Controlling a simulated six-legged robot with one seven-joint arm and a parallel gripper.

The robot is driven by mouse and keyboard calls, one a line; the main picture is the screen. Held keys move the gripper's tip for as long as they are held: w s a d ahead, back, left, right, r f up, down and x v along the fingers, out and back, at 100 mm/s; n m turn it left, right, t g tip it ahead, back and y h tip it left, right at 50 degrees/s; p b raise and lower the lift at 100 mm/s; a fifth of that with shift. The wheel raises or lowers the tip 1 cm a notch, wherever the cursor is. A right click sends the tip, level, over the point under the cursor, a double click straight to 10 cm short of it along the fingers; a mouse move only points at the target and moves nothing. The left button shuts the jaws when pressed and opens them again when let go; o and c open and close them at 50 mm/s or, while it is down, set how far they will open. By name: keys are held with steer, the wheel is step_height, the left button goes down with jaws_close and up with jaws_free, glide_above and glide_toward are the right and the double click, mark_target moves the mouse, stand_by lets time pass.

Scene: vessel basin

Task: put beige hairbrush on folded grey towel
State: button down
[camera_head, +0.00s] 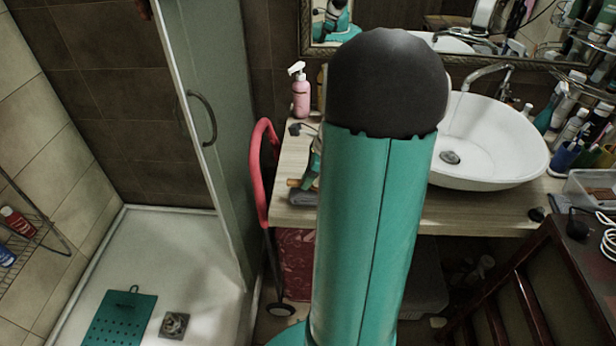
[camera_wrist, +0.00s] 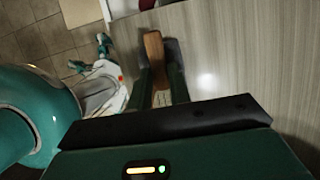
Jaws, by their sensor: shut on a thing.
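The hairbrush (camera_wrist: 154,50), a tan-brown wooden piece in the wrist view, lies between the two dark fingers of my gripper (camera_wrist: 159,75), which is shut on it. In the head view the brush's orange-brown end (camera_head: 294,183) shows just left of my arm. Whether brush and towel touch is unclear. My arm hides most of the gripper in the head view.
The wooden counter (camera_head: 470,210) carries a white basin (camera_head: 490,145) at right and a pink pump bottle (camera_head: 300,92) at the back left. A red-framed thing (camera_head: 262,170) stands at the counter's left edge. Bare counter (camera_wrist: 235,60) lies right of the brush in the wrist view.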

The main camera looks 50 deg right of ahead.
steer(key=shift+f, duration=0.2)
steer(key=c, duration=1.3)
jaws_free()
steer(key=v, duration=1.2)
steer(key=w+a+r+n+h, duration=0.1)
steer(key=a+r+n, duration=0.2)
steer(key=a+n, duration=0.55)
steer(key=w+a+r+n+h, duration=0.1)
steer(key=a+r+n, duration=0.3)
steer(key=a, duration=0.7)
steer(key=s+a+n+t, duration=0.1)
steer(key=s+a+n, duration=0.2)
steer(key=a+n, duration=0.4)
steer(key=s+a+n+t, duration=0.1)
steer(key=s+a+n, duration=0.2)
steer(key=a+n, duration=0.4)
steer(key=shift+s+f+n+h, duration=0.25)
steer(key=shift+f+n+h, duration=0.15)
steer(key=shift+n, duration=0.45)
